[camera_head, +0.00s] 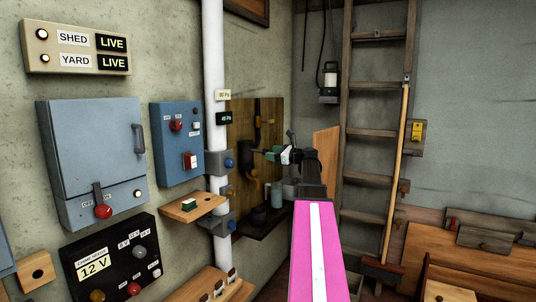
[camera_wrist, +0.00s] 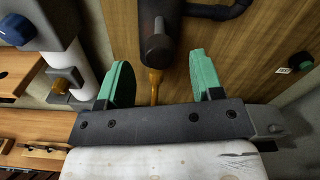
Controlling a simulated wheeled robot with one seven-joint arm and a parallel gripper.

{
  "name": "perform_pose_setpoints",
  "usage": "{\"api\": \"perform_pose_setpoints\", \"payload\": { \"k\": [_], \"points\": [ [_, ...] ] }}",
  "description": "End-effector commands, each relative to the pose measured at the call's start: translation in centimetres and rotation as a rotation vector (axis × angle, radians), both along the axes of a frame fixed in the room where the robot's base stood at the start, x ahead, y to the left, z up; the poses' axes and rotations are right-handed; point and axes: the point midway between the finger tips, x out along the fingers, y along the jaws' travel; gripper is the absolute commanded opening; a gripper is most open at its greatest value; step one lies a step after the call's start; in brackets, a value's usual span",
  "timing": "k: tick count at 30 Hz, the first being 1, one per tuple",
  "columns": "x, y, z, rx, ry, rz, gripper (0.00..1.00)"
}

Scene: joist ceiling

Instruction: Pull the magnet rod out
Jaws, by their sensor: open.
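My gripper (camera_head: 280,155) is at the end of my arm, in front of the wooden panel (camera_head: 240,115). In the wrist view its two green fingers stand wide apart, and the gripper (camera_wrist: 162,78) is open with nothing clamped. A dark rounded cylinder (camera_wrist: 158,35) with an amber stem (camera_wrist: 155,85) shows between and beyond the fingers; I cannot tell how far off it is. In the head view a dark upright body (camera_head: 257,142) and an amber pipe (camera_head: 254,180) are on the panel. I cannot tell for certain which part is the magnet rod.
A white vertical pipe (camera_head: 215,70) with clamps and blue knobs stands left of the panel. A small wooden shelf (camera_head: 190,208) juts from the wall beside it. A ladder (camera_head: 373,135) and a lantern (camera_head: 329,82) are to the right. Several jars stand below my gripper.

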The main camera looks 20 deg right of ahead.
Motion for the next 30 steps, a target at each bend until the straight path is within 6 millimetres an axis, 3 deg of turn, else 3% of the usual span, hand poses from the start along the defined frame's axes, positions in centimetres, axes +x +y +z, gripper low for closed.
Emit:
{"api": "perform_pose_setpoints", "payload": {
  "k": [6, 12, 30],
  "points": [
    [-3.5, -2.6, 0.0, 0.0, -0.001, -0.003, 0.6],
    [-5.4, -4.1, 0.0, 0.0, 0.0, -0.002, 0.6],
    [-5.9, -4.6, 0.0, 0.0, 0.0, 0.0, 0.6]
  ]
}}
